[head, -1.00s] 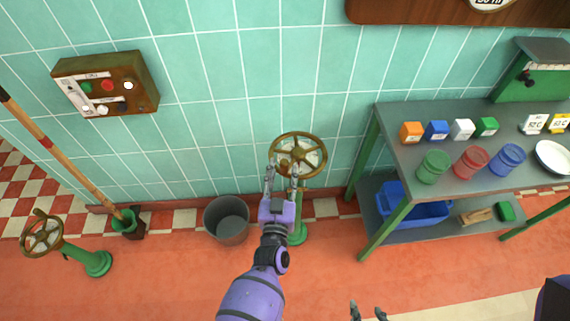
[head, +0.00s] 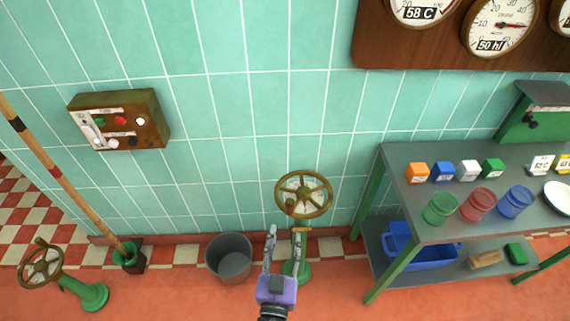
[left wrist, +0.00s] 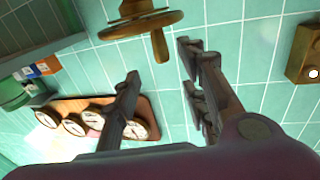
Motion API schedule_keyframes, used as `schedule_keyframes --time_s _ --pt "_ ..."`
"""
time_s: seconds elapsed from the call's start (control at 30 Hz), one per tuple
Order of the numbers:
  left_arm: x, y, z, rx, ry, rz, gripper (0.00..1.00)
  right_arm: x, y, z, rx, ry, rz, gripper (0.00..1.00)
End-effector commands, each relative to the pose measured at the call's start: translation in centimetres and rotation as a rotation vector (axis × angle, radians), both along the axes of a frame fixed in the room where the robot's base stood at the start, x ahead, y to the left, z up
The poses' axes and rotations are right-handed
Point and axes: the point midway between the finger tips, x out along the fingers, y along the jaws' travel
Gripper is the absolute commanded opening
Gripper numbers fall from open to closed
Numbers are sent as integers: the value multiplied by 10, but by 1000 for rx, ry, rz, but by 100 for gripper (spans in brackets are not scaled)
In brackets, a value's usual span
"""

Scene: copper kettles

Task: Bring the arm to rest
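My left gripper (head: 286,234) is in the lower middle of the head view, in front of the green stand of a brass handwheel (head: 304,194). Its two fingers are spread apart with nothing seen between them. In the left wrist view the open fingers (left wrist: 165,75) also show empty, with the handwheel (left wrist: 140,26) beyond them and apart from them. The wheel's knob hangs near the gap between the fingers in that picture. My right gripper is in neither view.
A grey bucket (head: 229,259) stands left of the wheel stand. A second handwheel (head: 41,268) and a broom (head: 60,175) are further left. A grey table (head: 400,178) with cups and coloured boxes stands right. A control box (head: 120,120) and gauges (head: 500,25) are on the wall.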

Motion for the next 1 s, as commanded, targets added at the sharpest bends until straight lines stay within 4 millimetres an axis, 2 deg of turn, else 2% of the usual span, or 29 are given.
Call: schedule_keyframes --time_s 0.17,0.33,0.4,0.47,0.57,0.73,0.9,1.0 --pt "0 -1 -1 -9 5 -2 39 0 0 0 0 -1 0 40" --pt "3 -11 -12 -64 98 -54 39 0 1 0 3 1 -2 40" --pt "0 -5 -16 -76 164 -76 39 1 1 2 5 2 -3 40" --pt "-11 7 -23 -78 240 -85 39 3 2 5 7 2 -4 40" --pt "-42 40 -34 -70 385 -75 39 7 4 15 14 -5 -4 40" --pt "-115 106 -43 -31 609 -11 39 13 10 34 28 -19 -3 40" --pt "-191 167 -35 36 759 63 39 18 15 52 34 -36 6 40" --pt "-221 187 -30 63 790 85 39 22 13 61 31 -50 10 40"
